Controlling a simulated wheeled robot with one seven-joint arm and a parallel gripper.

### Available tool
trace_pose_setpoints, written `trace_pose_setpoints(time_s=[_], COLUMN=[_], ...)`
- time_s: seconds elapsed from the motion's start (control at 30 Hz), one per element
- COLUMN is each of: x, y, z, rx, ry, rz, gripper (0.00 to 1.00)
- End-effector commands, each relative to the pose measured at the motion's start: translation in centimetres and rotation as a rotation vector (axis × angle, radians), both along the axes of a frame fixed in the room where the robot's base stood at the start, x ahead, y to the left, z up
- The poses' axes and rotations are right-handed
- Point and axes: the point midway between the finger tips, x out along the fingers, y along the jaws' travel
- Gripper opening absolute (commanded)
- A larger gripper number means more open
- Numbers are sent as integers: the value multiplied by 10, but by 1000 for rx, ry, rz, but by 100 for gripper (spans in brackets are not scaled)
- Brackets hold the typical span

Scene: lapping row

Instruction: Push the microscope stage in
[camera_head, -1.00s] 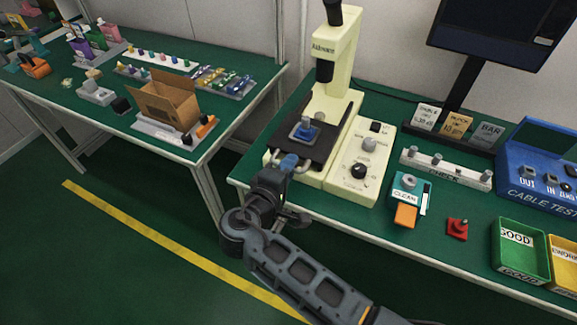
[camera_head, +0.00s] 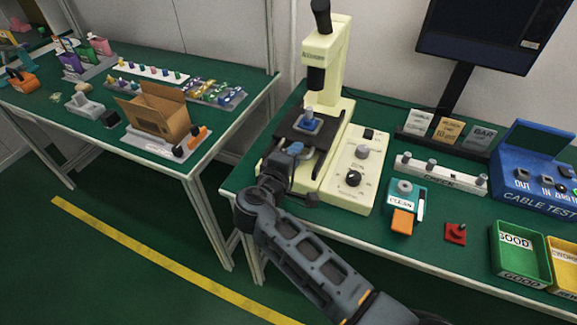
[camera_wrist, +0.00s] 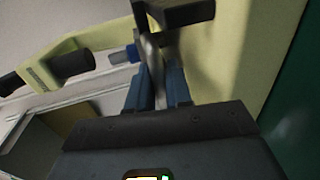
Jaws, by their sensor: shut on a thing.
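The cream microscope (camera_head: 325,52) stands at the front left of the bench. Its dark stage (camera_head: 297,127) carries a blue-based part with a grey top (camera_head: 310,122), nearly below the objective. My gripper (camera_head: 293,150) is at the stage's front edge, shut on the stage's handle. In the wrist view, the two blue fingers (camera_wrist: 158,88) close around the grey handle bar (camera_wrist: 151,62). The stage's dark edge (camera_wrist: 180,12) also shows there. The gripper hides part of the handle in the head view.
The cream control box (camera_head: 353,172) with knobs stands right of the stage. A teal CLEAN box (camera_head: 405,190), a red switch (camera_head: 456,233) and a green GOOD bin (camera_head: 521,258) lie further right. A gap separates this bench from the left bench (camera_head: 215,135).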

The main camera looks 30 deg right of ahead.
Motion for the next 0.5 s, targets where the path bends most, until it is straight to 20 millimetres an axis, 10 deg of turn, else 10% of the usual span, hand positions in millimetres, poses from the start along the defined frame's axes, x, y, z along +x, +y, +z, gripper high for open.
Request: trace_pose_setpoints(time_s=[0.23, 0.27, 0.5], x=[0, 0, 0], y=[1, 1, 1], z=[-1, -1, 0], rx=[1, 1, 0], ry=[2, 2, 1], rz=[2, 2, 1], gripper=[0, 22, 36])
